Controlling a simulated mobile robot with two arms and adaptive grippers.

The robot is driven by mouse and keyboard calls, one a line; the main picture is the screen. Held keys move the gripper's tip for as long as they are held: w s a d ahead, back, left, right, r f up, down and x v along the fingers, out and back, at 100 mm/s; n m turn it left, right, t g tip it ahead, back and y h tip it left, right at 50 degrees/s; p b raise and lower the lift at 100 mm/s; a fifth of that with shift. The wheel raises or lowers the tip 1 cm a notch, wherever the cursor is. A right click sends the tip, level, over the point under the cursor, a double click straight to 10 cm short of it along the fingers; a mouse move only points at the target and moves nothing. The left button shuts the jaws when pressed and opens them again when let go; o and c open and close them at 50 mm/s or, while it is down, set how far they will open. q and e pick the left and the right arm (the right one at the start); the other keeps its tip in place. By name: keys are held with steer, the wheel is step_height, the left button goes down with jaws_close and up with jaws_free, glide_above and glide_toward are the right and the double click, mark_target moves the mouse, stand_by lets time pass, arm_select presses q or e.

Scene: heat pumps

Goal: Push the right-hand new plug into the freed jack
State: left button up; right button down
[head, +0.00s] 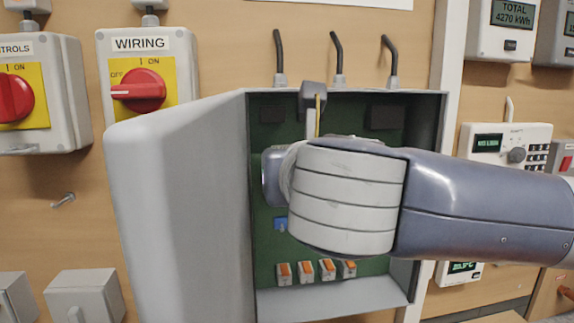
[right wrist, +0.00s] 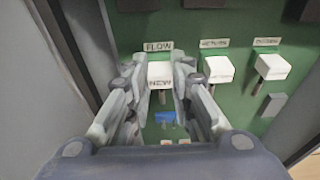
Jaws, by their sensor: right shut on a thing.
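In the right wrist view, a white plug marked NEW (right wrist: 160,70) sits between the fingertips of my right gripper (right wrist: 160,78), just below the FLOW label (right wrist: 158,47). The gripper is shut on this plug. Two other white plugs stand to the right, under the RETURN label (right wrist: 217,70) and the rightmost label (right wrist: 268,65), each with a dark lead hanging down. The jack behind the held plug is hidden, so I cannot tell how deep the plug sits. My left gripper is out of view.
The open grey box (head: 350,300) holds a green board (head: 265,185) with a blue part (head: 281,224) and several orange-topped terminals (head: 306,270). Its door (head: 175,190) swings out to the left. The box's side walls stand close around my wrist. A WIRING switch (head: 140,85) is at upper left.

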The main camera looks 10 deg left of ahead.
steer(key=shift+w+a+b, duration=0.1)
steer(key=shift+w+b, duration=0.1)
steer(key=shift+b, duration=0.2)
steer(key=c, duration=1.6)
jaws_free()
steer(key=shift+o, duration=0.4)
steer(key=shift+w, duration=0.1)
steer(key=f+b+v, duration=0.2)
steer(key=b+v, duration=0.9)
steer(key=v, duration=0.3)
steer(key=shift+s+f, duration=0.2)
steer(key=shift+f, duration=0.15)
